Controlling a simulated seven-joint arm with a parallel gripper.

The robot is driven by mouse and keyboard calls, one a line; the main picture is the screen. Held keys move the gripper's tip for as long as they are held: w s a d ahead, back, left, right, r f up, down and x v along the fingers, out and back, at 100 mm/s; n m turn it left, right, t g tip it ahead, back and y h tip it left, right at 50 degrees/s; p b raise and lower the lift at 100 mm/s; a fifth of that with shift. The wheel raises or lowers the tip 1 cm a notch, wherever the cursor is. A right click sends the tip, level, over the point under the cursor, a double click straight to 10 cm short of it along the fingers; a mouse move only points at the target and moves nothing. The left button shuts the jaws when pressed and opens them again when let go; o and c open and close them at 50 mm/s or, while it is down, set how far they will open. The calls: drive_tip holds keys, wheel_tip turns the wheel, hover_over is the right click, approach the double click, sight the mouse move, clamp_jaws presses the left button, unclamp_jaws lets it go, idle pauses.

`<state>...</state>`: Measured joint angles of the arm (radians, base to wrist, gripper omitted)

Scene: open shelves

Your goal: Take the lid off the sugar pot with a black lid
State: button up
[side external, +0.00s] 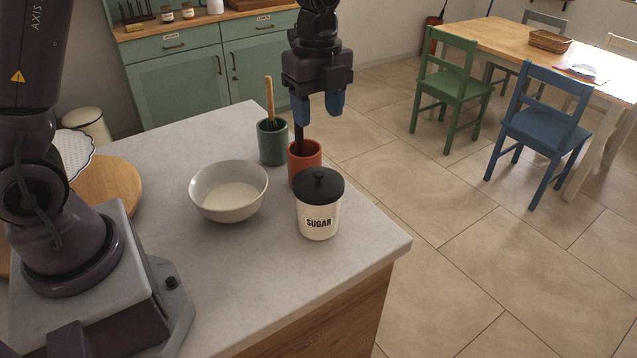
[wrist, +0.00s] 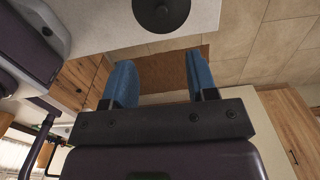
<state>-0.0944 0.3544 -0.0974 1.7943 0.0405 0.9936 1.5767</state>
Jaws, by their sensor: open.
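The sugar pot (side external: 318,218) is a cream jar marked "SUGAR", standing upright near the counter's right edge in the side view. The lid also shows from above at the top of the wrist view (wrist: 161,12), partly cut off by the frame edge. My gripper (side external: 319,109) is open with blue fingers pointing down, above and behind the pot in the side view. In the wrist view the two fingers (wrist: 160,80) are apart with nothing between them, and the lid lies beyond their tips.
A terracotta cup (side external: 305,162) with a dark handle in it stands just behind the pot, below my gripper. A green cup (side external: 272,143) holds a whisk. A grey-white bowl (side external: 229,190) stands left of the pot. The counter (side external: 240,285) is clear in front.

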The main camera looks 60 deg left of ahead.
hover_over(318, 173)
wheel_tip(318, 173, down, 8)
drive_tip(key=shift+s+r, duration=0.1)
drive_tip(key=shift+s, duration=0.05)
drive_tip(key=f, duration=0.5)
drive_tip(key=shift+w+f, duration=0.1)
drive_tip(key=shift+w, duration=0.1)
clamp_jaws()
